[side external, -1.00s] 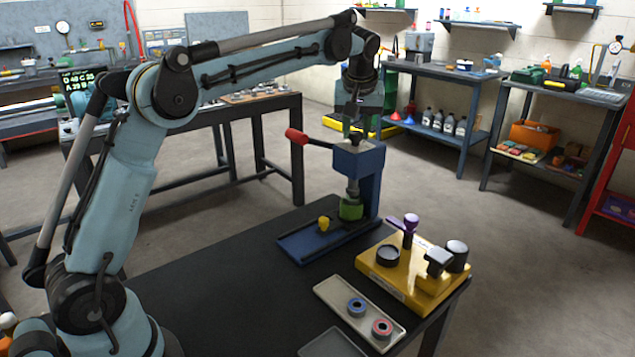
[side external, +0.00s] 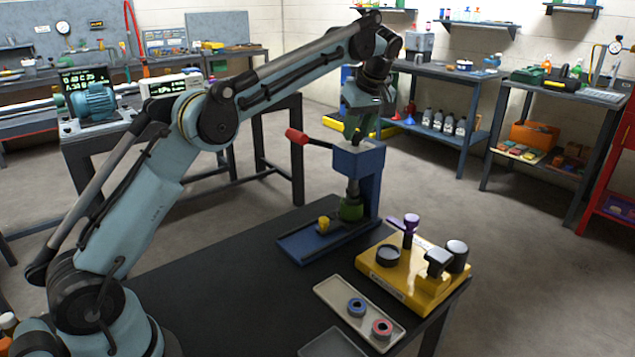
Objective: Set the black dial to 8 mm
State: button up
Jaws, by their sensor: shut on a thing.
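A blue press (side external: 368,180) with a red-tipped lever (side external: 297,136) stands at the far side of the black table. My gripper (side external: 354,139) points down at the top of the press head. Its fingers are shut on a small dark part there, which appears to be the black dial. The fingers mostly hide the dial, and its scale and setting cannot be read. A green round piece (side external: 351,210) sits under the ram. A yellow piece (side external: 323,224) stands on the blue base plate.
A yellow fixture (side external: 400,283) with a purple knob (side external: 411,224) and black round parts stands right of the press. A beige tray (side external: 341,312) holds a blue ring (side external: 357,307) and a red ring (side external: 381,329). The left part of the black table (side external: 230,270) is clear.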

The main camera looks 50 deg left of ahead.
aim_at(357, 133)
jog(key=o, duration=1)
jog(key=shift+o, duration=0.2)
jog(key=shift+r, duration=0.15)
jog(key=shift+v, duration=1.4)
jog(key=s+d, duration=0.3)
jog(key=d, duration=0.8)
jog(key=shift+d, duration=0.35)
jog(key=shift+s, duration=0.1)
jog(key=s+a+f+m+t+h, duration=0.2)
jog(key=s+a+m+t+h, duration=0.1)
jog(key=s+m, duration=0.75)
jog(key=s+f+m+t+h, duration=0.1)
jog(key=s+f+m+t, duration=0.2)
jog(key=s+f, duration=0.7)
jog(key=shift+s+m, duration=0.75)
jog(key=shift+s, duration=0.2)
